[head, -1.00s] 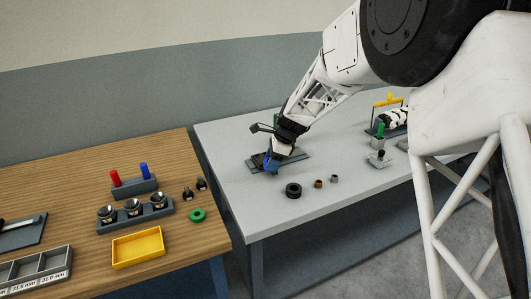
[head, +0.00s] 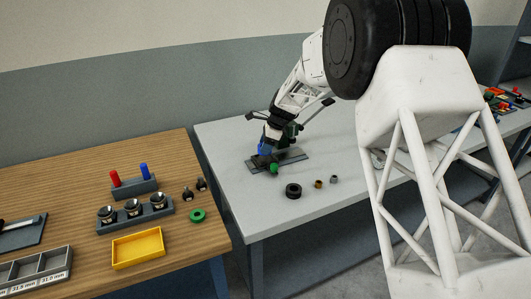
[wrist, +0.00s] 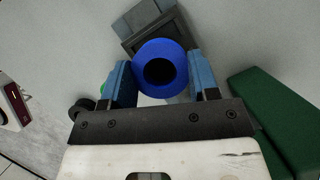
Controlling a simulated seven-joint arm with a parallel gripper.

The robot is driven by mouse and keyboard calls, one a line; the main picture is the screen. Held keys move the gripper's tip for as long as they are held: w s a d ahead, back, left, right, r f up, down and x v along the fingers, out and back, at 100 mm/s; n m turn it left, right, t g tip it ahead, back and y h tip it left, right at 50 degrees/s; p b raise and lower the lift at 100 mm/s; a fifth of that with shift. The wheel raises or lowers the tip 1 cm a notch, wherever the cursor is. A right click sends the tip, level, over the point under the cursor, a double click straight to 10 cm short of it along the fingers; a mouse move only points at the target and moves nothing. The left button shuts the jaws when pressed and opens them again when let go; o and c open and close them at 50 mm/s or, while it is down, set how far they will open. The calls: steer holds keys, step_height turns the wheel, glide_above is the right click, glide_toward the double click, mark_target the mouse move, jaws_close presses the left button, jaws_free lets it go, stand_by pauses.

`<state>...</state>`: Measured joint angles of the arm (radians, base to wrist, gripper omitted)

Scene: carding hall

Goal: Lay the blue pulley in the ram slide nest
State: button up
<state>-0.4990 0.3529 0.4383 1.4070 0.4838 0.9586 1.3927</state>
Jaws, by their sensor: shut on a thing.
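The blue pulley (wrist: 141,68) is a thick blue ring with a dark central hole. My gripper (head: 265,147) is shut on it, with one finger on each side in the wrist view. In the head view the blue pulley (head: 263,150) shows at the gripper's tip, over the ram slide. The ram slide (head: 293,158) is a dark grey fixture on the grey table, with a green knob (head: 273,168) at its front. In the wrist view a dark grey square part (wrist: 131,43) of it shows beyond the pulley, which partly covers it. The height gap is unclear.
A black ring (head: 293,191), a brass bushing (head: 318,184) and a small grey bushing (head: 334,179) stand in front of the slide. A green block (wrist: 275,115) is close right of my gripper in the wrist view. The wooden table (head: 85,215) at left holds other parts.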

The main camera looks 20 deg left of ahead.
mark_target(265, 159)
stand_by(0.3)
steer(key=shift+f, duration=1.7)
steer(key=shift+f, duration=0.15)
steer(key=o, duration=1.1)
steer(key=shift+c, duration=0.2)
steer(key=shift+a, duration=0.1)
steer(key=shift+w+r, duration=0.15)
steer(key=shift+r, duration=0.5)
steer(key=v, duration=1.1)
steer(key=shift+d, duration=0.3)
